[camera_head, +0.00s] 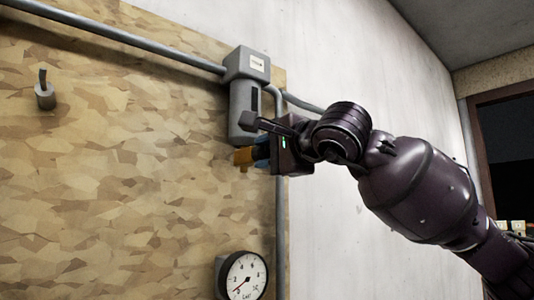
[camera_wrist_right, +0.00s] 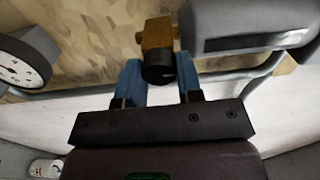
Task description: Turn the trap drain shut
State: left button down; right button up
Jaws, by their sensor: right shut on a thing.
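The grey trap (camera_head: 241,112) hangs from the pipe on the wooden board; its housing also shows at the upper right of the right wrist view (camera_wrist_right: 240,20). Below the trap sits the brass drain (camera_head: 243,156), partly hidden by my gripper in the head view. In the right wrist view the brass drain body (camera_wrist_right: 157,33) ends in a round black knob (camera_wrist_right: 158,70). My right gripper (camera_head: 263,152) reaches it from the right, and its blue fingers stand on both sides of the black knob, shut on it. My left gripper is not in view.
A pressure gauge (camera_head: 243,277) is below the trap, beside a vertical grey pipe (camera_head: 280,230). A grey pipe (camera_head: 140,42) runs along the top. A small grey fitting (camera_head: 45,97) is at the left. White wall and a dark doorway (camera_head: 505,150) lie to the right.

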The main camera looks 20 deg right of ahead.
jog(key=o, duration=0.7)
jog(key=shift+c, duration=0.2)
jog(key=shift+o, duration=1.3)
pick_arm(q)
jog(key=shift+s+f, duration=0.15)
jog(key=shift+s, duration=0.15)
pick_arm(e)
jog(key=shift+s, duration=0.1)
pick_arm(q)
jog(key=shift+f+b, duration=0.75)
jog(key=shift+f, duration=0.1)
pick_arm(e)
jog(key=v, duration=1)
jog(key=shift+s, duration=0.3)
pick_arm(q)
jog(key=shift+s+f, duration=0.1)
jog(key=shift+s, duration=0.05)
pick_arm(e)
jog(key=shift+d, duration=0.15)
